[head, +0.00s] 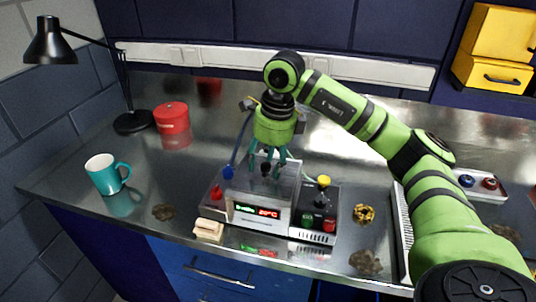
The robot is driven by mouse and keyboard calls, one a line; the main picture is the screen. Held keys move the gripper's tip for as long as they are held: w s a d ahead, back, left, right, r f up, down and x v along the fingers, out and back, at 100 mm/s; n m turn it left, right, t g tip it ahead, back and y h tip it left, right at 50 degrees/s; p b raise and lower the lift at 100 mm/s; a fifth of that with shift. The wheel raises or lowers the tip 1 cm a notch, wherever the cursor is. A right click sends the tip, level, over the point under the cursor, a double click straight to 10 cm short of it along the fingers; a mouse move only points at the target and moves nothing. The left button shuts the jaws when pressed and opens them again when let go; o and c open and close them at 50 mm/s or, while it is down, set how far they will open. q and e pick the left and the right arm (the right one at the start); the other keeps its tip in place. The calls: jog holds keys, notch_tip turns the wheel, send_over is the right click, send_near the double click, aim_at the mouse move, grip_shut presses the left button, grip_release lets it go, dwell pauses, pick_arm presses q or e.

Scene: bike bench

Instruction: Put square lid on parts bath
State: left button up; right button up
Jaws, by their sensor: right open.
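The parts bath (258,212) is a grey box with a lit display on its front, standing in the middle of the steel bench. A flat grey piece with a small dark knob (266,169) shows at the bath's top; it looks like the square lid. My right gripper (267,168) points down over the bath from above, its teal fingers open on either side of the knob. The fingers and glare hide part of the lid, so I cannot tell whether it sits flush. My left gripper is out of view.
A teal mug (106,175), a red tin (172,116) and a black lamp (133,122) stand to the left. A beige block (209,230) lies in front of the bath.

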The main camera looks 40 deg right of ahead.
notch_tip(320, 180, up, 12)
jog(key=s+d, duration=0.1)
jog(key=shift+s, duration=0.2)
jog(key=shift+f, duration=0.1)
